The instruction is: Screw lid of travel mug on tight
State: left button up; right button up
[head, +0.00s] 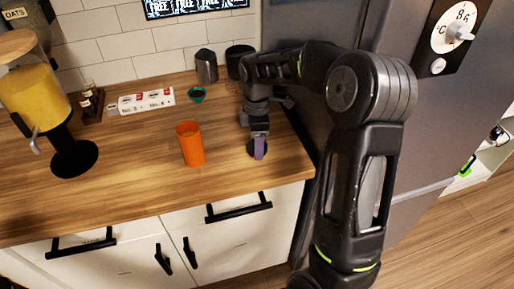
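An orange travel mug (191,146) stands upright on the wooden counter in the head view. Its top looks open, with no lid on it. My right gripper (259,146) points down at the counter to the right of the mug, apart from it. A small dark round piece (250,149), perhaps the lid, shows at the counter around the fingertips. A purple-grey finger or pad covers part of it. I cannot tell whether the fingers grip it. My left gripper is out of view.
A dispenser with yellow contents (34,97) stands at the left. A grey fridge (430,110) borders the counter's right. The counter's front middle is clear.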

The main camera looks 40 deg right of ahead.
jog(key=c, duration=0.6)
jog(key=shift+o, duration=0.2)
notch_tip(320, 180, up, 10)
jog(key=b, duration=0.1)
dwell(0.6)
